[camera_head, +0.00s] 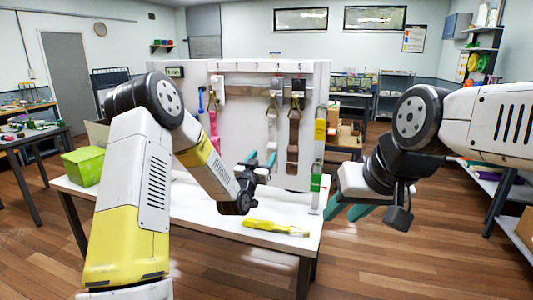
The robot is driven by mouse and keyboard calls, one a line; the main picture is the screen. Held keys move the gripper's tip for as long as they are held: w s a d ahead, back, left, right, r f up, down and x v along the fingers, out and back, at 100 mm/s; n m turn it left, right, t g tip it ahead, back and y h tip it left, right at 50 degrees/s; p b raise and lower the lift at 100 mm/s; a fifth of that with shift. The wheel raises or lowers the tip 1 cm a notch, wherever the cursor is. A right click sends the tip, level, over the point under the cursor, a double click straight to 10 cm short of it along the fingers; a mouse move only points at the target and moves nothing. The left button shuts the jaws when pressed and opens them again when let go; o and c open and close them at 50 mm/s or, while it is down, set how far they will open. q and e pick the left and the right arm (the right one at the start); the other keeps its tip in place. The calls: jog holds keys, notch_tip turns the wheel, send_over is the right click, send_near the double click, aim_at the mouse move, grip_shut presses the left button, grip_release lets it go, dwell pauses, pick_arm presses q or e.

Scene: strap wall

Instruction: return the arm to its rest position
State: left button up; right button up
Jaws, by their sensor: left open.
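My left arm comes in from the left and bends down over the table. My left gripper (261,160) is open and empty, its teal fingertips pointing toward the white strap panel (250,120). It overlaps the panel in the picture, below the hanging straps; I cannot tell how far it is from the panel. My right arm comes in from the right. My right gripper (348,210) hangs at the table's right edge, teal fingers pointing down and left, with nothing seen in it. How far its fingers are apart is unclear.
A pink strap (214,125), a tan strap (272,125) and a brown strap (293,140) hang on the panel. A yellow tool (275,228) lies near the front edge of the white table (205,212). A green bin (84,166) stands at the table's left.

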pick_arm(q)
jog(key=s+a+r+g+y, duration=0.2)
jog(key=s+a+r+g, duration=0.2)
jog(key=s, duration=0.4)
jog(key=s+a+r+g+y, duration=0.1)
jog(key=s+a+r+g, duration=0.3)
jog(key=s, duration=0.5)
jog(key=s+a+n+g, duration=0.1)
jog(key=s+a+g, duration=0.1)
jog(key=s, duration=1)
jog(key=s+a+f+n+g+y, duration=0.1)
jog(key=s+a+n+g, duration=0.1)
jog(key=s, duration=1)
jog(key=shift+s+a+g, duration=0.2)
jog(key=shift+s+g, duration=0.1)
jog(key=shift+s, duration=0.1)
